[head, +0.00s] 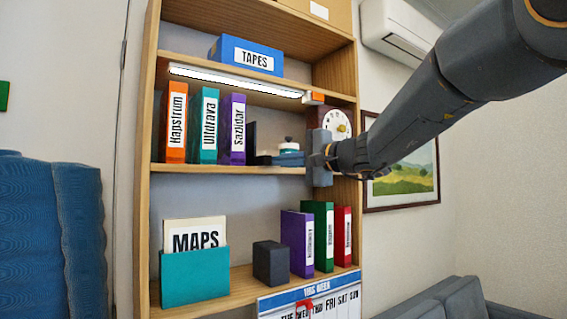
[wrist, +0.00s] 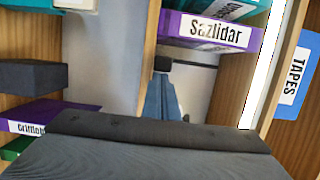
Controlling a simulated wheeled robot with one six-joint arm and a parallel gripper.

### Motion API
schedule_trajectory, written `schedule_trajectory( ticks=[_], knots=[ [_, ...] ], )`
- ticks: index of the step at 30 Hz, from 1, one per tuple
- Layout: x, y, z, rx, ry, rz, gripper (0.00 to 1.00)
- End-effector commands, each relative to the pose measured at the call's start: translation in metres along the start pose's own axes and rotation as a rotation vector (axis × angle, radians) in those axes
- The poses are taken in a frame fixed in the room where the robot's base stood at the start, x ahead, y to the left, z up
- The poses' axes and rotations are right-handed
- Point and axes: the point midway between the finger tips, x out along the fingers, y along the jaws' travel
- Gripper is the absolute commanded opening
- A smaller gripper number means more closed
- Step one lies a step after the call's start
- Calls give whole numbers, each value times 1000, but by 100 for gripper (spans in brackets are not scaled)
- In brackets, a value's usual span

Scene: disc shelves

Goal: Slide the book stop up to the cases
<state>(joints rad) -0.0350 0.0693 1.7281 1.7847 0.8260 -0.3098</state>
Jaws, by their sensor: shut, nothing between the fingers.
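A black L-shaped book stop (head: 252,142) stands on the middle shelf, just right of the purple Sazlidar case (head: 232,130). Teal Uldrava (head: 203,125) and orange Kapstrum (head: 172,122) cases stand further left. In the wrist view, which is turned sideways, the stop (wrist: 163,63) shows small and dark beside the Sazlidar case (wrist: 205,31); I cannot tell whether they touch. My gripper (head: 318,160) is shut and empty at the shelf's right end, apart from the stop. Its dark body fills the bottom of the wrist view.
Blue items (head: 289,158) with a small jar sit between the stop and my gripper. A clock (head: 337,124) is behind my gripper. A lamp strip (head: 235,81) hangs above the cases. The lower shelf holds a dark block (head: 270,263), several binders and a MAPS box (head: 195,276).

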Motion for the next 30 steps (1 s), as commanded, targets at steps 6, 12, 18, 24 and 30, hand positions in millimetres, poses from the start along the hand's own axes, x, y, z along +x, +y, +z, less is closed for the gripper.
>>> schedule_trajectory(
  ticks=[6,12,18,24,30],
  knots=[
    [6,3,20,-3,-7,-1,0],
    [8,2,31,-1,-4,-1,0],
    [7,0,31,0,-2,-1,0],
    [7,0,28,-1,-1,-1,0],
    [-1,2,7,-2,0,-2,0]
  ],
)
